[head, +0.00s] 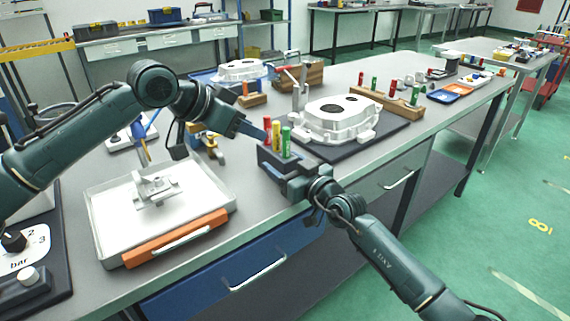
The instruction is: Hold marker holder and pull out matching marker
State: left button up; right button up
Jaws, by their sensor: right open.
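The dark marker holder (266,163) stands near the front edge of the bench. A red marker (267,126), a yellow marker (276,132) and a green marker (286,143) stand upright in it. My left gripper (256,132) reaches in from the left, its tips beside the red marker; I cannot tell whether they touch it or how far they are apart. My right gripper (290,180) is open, low at the holder's front right side; its fingers are partly hidden, and contact with the holder is unclear.
A white casting (338,117) on a dark mat (385,140) lies right of the holder. A metal tray (205,190) with an orange front handle (176,238) lies to the left. Wooden blocks with pegs (385,101) stand behind. Bare bench top lies between tray and holder.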

jog(key=c, duration=1.1)
jog(key=shift+c, duration=0.2)
